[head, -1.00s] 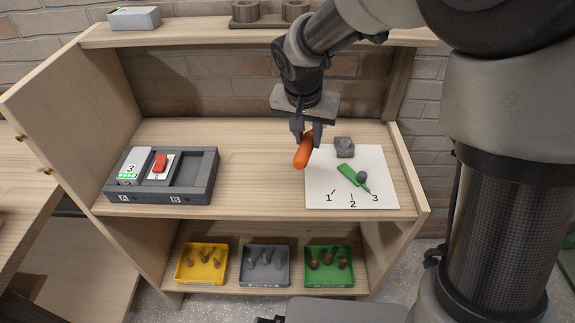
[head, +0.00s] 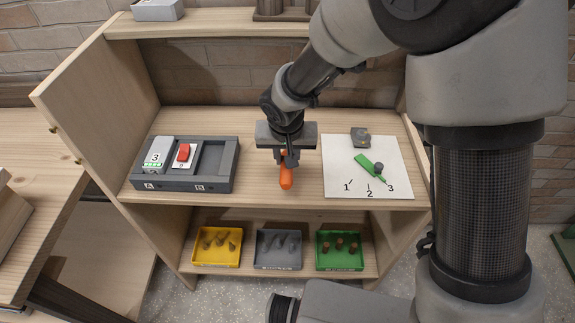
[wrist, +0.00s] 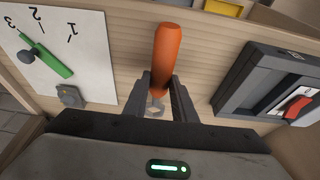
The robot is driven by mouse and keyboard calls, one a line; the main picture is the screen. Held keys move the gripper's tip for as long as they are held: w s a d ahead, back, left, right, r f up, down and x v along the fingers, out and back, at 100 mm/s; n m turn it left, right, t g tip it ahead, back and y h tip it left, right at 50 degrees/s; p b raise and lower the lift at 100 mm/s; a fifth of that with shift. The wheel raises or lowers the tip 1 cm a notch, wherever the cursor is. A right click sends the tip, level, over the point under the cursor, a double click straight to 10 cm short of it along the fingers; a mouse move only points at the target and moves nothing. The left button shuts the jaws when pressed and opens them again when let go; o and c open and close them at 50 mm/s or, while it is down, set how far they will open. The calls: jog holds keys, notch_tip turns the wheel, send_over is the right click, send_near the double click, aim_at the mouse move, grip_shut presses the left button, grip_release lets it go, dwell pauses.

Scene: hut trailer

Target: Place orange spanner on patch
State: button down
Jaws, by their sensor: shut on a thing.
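The orange spanner (head: 286,177) is held by my gripper (head: 287,158) above the wooden shelf, left of the white sheet. In the wrist view its orange handle (wrist: 167,50) points away from my gripper (wrist: 160,82), and its grey metal end shows between the fingers. Whether the spanner touches the shelf is unclear. I see two white areas: the large white sheet (head: 338,178) marked 1, 2, 3, and a small white square (head: 179,163) under a red block in the grey tray. I cannot tell which is the patch.
The grey tray (head: 215,168), marked A and B, stands at left. A green pointer (head: 366,164) with a grey knob and a grey block (head: 360,138) are on the sheet. Yellow (head: 199,259), grey (head: 262,264) and green (head: 325,264) bins sit below. Shelf between tray and sheet is clear.

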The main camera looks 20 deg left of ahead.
jog(key=shift+f, duration=1.6)
jog(key=shift+b, duration=0.3)
jog(key=shift+f, duration=0.2)
jog(key=c, duration=1.5)
grip_release()
jog(key=shift+o, duration=0.2)
jog(key=shift+r, duration=0.5)
jog(key=p+v, duration=0.1)
jog(key=v, duration=1)
jog(key=shift+s+r, duration=0.15)
jog(key=shift+r, duration=0.05)
